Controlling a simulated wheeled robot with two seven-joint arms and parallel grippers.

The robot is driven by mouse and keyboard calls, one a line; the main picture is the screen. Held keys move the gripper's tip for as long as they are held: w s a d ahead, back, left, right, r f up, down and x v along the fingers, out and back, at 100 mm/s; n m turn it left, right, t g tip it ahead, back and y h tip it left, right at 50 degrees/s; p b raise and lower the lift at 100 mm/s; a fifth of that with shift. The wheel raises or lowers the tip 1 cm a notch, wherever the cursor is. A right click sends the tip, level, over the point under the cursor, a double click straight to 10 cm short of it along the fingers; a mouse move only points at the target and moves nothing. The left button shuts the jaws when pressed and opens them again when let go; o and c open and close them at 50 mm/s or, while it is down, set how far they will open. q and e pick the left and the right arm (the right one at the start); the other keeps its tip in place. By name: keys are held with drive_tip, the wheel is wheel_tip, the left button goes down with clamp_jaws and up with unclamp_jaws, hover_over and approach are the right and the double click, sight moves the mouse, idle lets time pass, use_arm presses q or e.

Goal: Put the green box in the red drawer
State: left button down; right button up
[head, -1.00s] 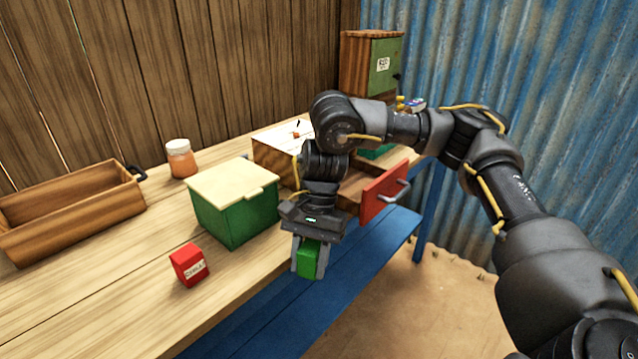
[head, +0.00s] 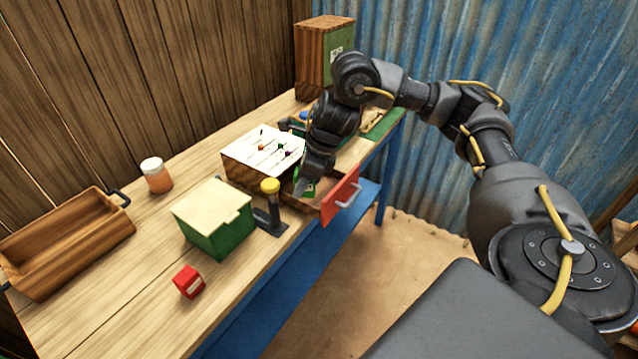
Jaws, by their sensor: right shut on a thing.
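The small green box (head: 307,189) is between the fingers of my right gripper (head: 303,187). The gripper points down into the open red drawer (head: 342,194), and the arm partly hides the box. I cannot tell whether the box touches the drawer floor. The drawer is pulled out from a wooden cabinet with a white top (head: 262,150); its red front has a grey handle. My left gripper is not in view.
A larger green box with a cream lid (head: 213,216) stands left of the drawer, beside a dark stand with a yellow knob (head: 270,186). A small red box (head: 188,282), an orange jar (head: 156,175) and a wooden tray (head: 66,240) are further left. A wooden cabinet (head: 315,55) stands behind.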

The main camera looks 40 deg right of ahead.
drive_tip(key=shift+w+d+m, duration=0.15)
drive_tip(key=shift+w+m, duration=0.1)
drive_tip(key=shift+m, duration=0.25)
drive_tip(key=shift+w+d+f, duration=0.15)
drive_tip(key=shift+d, duration=0.1)
drive_tip(key=w+d+f, duration=0.2)
drive_tip(key=d, duration=0.1)
drive_tip(key=w+d+f, duration=0.5)
drive_tip(key=d+f, duration=0.1)
drive_tip(key=d, duration=0.1)
drive_tip(key=shift+w+f, duration=0.2)
drive_tip(key=shift+w+d+f, duration=0.25)
drive_tip(key=shift+d+f, duration=0.1)
drive_tip(key=shift+f, duration=0.3)
wheel_tip(320, 180, down, 2)
drive_tip(key=shift+f+p, duration=0.1)
drive_tip(key=shift+p, duration=0.6)
drive_tip(key=shift+f, duration=0.45)
